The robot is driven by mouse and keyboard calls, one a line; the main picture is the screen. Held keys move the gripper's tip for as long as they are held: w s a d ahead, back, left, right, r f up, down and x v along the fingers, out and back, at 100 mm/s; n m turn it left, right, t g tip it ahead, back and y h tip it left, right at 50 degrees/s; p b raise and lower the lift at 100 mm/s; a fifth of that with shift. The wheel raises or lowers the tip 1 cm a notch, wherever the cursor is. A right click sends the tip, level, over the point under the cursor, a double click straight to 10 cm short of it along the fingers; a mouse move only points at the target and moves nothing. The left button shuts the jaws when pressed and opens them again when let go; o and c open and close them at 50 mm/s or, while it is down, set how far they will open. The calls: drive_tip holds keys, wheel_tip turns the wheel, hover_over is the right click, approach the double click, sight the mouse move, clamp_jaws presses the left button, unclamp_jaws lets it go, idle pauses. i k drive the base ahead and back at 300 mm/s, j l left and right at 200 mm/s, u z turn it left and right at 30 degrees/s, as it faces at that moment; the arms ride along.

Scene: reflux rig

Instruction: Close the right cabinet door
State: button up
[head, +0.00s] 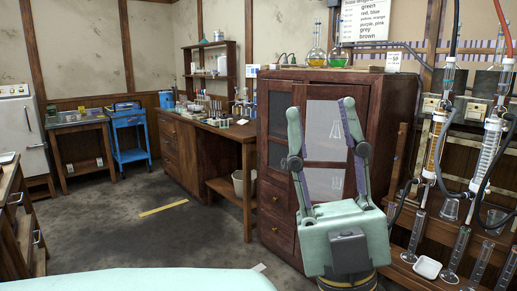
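The dark wooden cabinet (273,184) stands at the centre right, with drawers below glazed doors. Its left door (263,127) has dark panes and looks flush with the front. The right cabinet door (322,164) has paler, greyish panes, unlike the left one. My gripper partly covers it, and I cannot tell whether it is fully shut or slightly ajar. My gripper (320,106) is pale green and points up in the picture, in front of the right door. Its two fingers are spread wide with nothing between them. I cannot tell whether either finger touches the door.
Flasks (316,57) with coloured liquid stand on the cabinet top. A glass reflux rig (490,145) with tubes and cylinders is close on the right. A wooden workbench (205,127) stands left of the cabinet, with a bin (240,184) below. The floor (150,235) at left is mostly clear.

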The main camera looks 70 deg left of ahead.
sight(299, 93)
drive_tip(key=u, duration=1.55)
drive_tip(key=i+j+u, duration=0.1)
drive_tip(key=i+u, duration=0.3)
drive_tip(key=i, duration=0.6)
